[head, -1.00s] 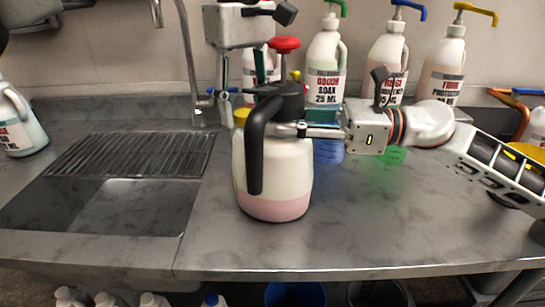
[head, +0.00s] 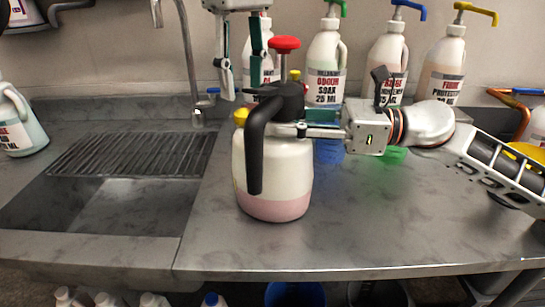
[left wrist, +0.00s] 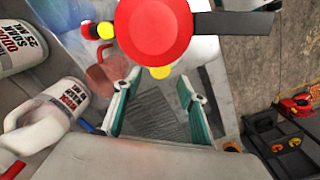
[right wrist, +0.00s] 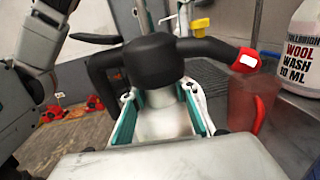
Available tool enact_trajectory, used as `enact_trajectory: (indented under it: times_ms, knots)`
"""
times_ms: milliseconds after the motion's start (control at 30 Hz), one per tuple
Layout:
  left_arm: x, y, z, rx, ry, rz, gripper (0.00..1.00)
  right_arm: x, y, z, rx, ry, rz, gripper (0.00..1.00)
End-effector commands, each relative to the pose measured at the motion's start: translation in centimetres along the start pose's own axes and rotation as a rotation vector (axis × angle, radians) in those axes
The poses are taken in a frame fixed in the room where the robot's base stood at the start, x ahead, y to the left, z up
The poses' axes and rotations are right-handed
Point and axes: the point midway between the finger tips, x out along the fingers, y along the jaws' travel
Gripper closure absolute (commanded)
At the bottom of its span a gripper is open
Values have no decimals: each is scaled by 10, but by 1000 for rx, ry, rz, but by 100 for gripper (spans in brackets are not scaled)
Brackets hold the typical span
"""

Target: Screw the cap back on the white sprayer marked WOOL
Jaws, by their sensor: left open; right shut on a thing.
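The white sprayer (head: 272,170) stands upright on the steel counter with pink liquid low inside; no WOOL mark is readable on it. Its black top (head: 284,97), with a handle and red pump knob (head: 285,43), sits over the neck; I cannot tell how tightly. The knob also shows in the left wrist view (left wrist: 155,30). My right gripper (head: 303,130) is shut on the sprayer's white neck (right wrist: 165,122), just below the black top. My left gripper (head: 242,93) is open and empty, above and left of the black top, beside the knob.
Several pump bottles (head: 385,65) line the wall behind. A sink with a drain rack (head: 130,155) is at the left, with a tap (head: 190,60). A wool wash bottle (right wrist: 300,50) shows in the right wrist view. The front right counter (head: 400,220) is clear.

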Motion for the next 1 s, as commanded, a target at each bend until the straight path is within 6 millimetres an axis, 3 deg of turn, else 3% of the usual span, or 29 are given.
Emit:
enact_trajectory:
  times_ms: [200, 400, 833, 1000]
  knots:
    - [-16, 1, 0, -377, 2, 2, 59, 0, 0, 0, 0, 0, -1, 100]
    - [-26, 0, 1, -621, -1, 1, 59, 0, 0, 0, 0, 0, -1, 100]
    - [-28, 0, 0, -685, -1, 2, 59, 0, 0, 0, 0, 0, -1, 100]
    - [-21, -1, 0, -685, -1, -3, 59, 0, 0, 0, 0, 0, -1, 100]
